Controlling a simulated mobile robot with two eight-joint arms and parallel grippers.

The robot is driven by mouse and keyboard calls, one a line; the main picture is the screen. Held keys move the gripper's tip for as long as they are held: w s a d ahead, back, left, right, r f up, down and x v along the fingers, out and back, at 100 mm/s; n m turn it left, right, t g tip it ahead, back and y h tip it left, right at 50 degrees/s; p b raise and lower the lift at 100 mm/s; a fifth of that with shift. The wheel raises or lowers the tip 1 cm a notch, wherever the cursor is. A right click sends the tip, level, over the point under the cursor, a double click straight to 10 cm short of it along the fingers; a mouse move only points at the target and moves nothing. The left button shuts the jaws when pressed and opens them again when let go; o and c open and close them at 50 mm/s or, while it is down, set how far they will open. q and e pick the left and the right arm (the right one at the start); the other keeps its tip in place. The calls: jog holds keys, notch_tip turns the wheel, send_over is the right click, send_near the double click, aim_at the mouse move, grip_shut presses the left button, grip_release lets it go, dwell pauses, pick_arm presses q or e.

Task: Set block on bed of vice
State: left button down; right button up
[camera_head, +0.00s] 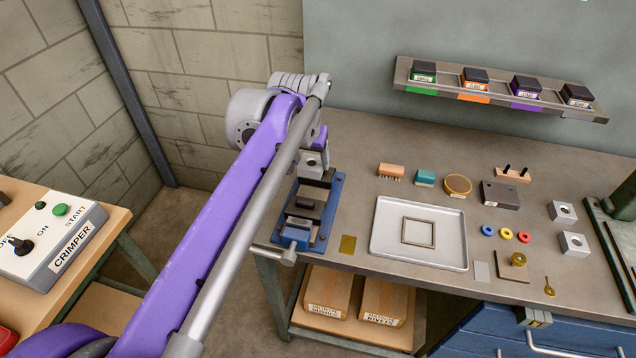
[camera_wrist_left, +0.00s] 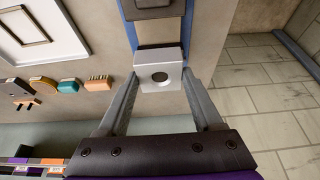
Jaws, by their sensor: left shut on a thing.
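My left gripper (camera_wrist_left: 159,84) is shut on a light grey block (camera_wrist_left: 172,56) with a round hole in its face. The block sits between the two fingers in the left wrist view. In the head view the block (camera_head: 313,163) shows at the far end of the vice (camera_head: 333,205), which has a blue base and dark jaws. The vice also shows beyond the block in the left wrist view (camera_wrist_left: 131,10). I cannot tell whether the block touches the vice. My arm hides part of the vice's left side. My right gripper is not in view.
A white tray (camera_head: 388,240) with a square frame stands right of the vice. Two similar holed blocks (camera_head: 574,251) lie farther right. A wall shelf (camera_head: 448,86) holds dark stamps. The crimper box (camera_head: 50,235) stands left.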

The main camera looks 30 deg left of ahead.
aim_at(309, 173)
pick_arm(q)
jog(key=f, duration=0.4)
jog(key=shift+s+f, duration=0.15)
jog(key=shift+s, duration=0.15)
jog(key=shift+w+f+b, duration=0.1)
jog(key=shift+f+b, duration=0.25)
jog(key=shift+f, duration=1.7)
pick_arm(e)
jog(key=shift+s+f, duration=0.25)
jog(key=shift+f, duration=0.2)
pick_arm(q)
jog(key=shift+c, duration=0.2)
grip_release()
jog(key=shift+f, duration=0.15)
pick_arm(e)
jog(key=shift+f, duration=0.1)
pick_arm(q)
jog(key=shift+r, duration=0.2)
jog(key=p+v, duration=0.1)
jog(key=v, duration=1.1)
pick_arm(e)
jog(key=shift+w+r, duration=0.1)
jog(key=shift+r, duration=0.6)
pick_arm(q)
jog(key=shift+f, duration=0.15)
